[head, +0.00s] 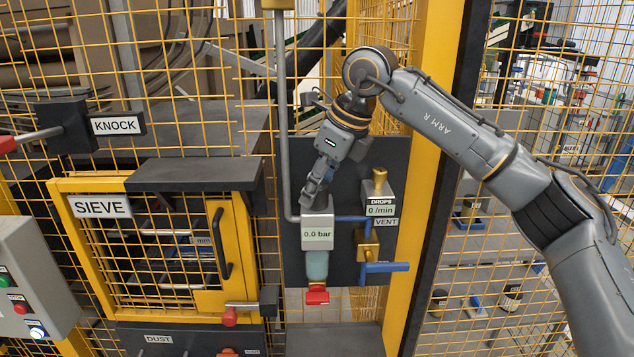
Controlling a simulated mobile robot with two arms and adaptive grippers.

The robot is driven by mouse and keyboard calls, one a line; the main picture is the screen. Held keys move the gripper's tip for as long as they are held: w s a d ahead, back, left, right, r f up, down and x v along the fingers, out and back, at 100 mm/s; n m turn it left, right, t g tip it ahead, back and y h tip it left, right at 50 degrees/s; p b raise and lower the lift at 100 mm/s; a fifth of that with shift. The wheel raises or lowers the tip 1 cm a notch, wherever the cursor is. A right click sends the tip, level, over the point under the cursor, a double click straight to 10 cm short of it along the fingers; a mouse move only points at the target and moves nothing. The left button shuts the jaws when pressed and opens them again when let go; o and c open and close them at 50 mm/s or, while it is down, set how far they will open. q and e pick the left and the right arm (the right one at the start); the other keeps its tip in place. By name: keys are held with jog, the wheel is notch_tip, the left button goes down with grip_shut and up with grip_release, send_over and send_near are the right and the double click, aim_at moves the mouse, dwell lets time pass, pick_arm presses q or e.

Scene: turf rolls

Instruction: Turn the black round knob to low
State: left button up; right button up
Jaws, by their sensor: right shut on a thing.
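My right gripper (316,197) reaches down from the upper right, its fingers at the top of a grey regulator unit (317,232) whose display reads 0.0 bar. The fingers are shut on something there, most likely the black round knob. They hide it, so I cannot make out the knob or its setting. Below the display hang a pale green bowl (317,264) and a red tap (317,295). My left gripper is not in view.
Right of the unit are a brass oiler labelled DROPS 0/min (380,190) and a blue VENT lever (384,267). A grey pipe (284,130) runs close on the left. The yellow SIEVE door (236,255) and a yellow post (418,150) flank the panel.

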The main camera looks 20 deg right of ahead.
jog(key=n+p, duration=0.1)
jog(key=n, duration=0.1)
jog(key=n+g+y+p, duration=0.1)
jog(key=n, duration=0.2)
jog(key=shift+r+g+p, duration=0.1)
jog(key=shift+g+p, duration=0.2)
jog(key=shift+n, duration=0.3)
jog(key=o, duration=1.2)
jog(key=shift+s, duration=0.1)
